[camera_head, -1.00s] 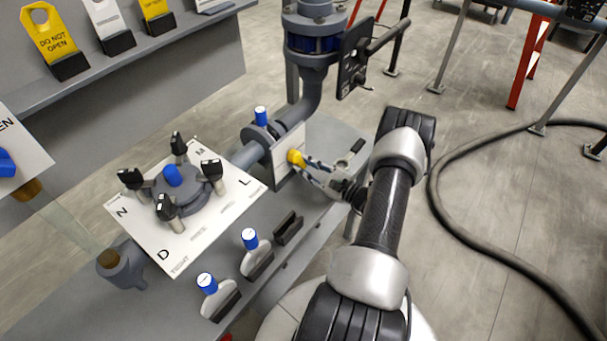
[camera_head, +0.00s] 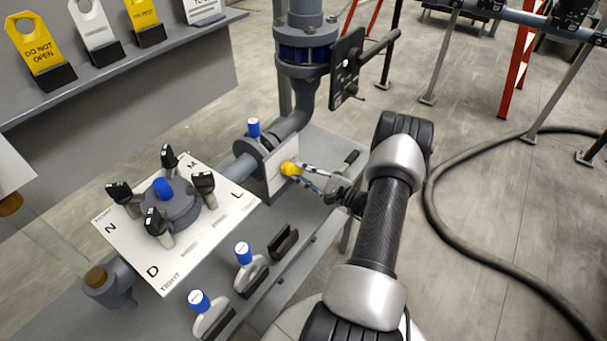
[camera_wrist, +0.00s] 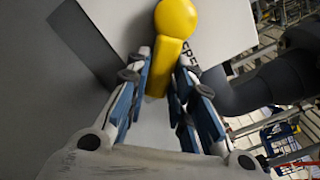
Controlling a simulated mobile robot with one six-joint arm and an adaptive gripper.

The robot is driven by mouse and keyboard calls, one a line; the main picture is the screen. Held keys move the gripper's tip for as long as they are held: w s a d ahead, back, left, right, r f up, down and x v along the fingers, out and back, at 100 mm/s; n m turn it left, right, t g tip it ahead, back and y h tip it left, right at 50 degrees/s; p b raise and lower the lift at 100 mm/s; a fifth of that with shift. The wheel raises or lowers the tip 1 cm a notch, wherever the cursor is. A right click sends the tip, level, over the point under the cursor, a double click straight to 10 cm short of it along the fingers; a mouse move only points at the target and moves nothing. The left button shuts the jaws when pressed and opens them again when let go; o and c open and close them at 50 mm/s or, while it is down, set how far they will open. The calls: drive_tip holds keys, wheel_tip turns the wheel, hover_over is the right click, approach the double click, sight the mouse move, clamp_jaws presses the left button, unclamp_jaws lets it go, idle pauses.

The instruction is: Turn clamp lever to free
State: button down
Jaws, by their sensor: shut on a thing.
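A yellow lever (camera_head: 290,169) with a round knob stands at a white plate (camera_head: 274,186) on the pipe fitting. In the wrist view the yellow lever (camera_wrist: 172,48) runs down between my two blue-padded fingers, its round end at the top. My gripper (camera_wrist: 165,82) is shut on its lower part. The gripper (camera_head: 304,176) also shows in the head view, reaching the lever from the right. The lever's root is not clear in either view. Lettering on the plate (camera_wrist: 215,25) is partly hidden by the lever and fingers.
A flange with several black knobs (camera_head: 203,183) stands on a lettered white board (camera_head: 112,237) at left. Blue-capped holders (camera_head: 243,252) line the bench front. A vertical pipe (camera_head: 307,90) rises behind the plate. A black hose (camera_head: 470,235) lies on the floor at right.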

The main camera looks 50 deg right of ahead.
drive_tip(key=c, duration=1.4)
unclamp_jaws()
drive_tip(key=s+d, duration=0.1)
drive_tip(key=s, duration=1.1)
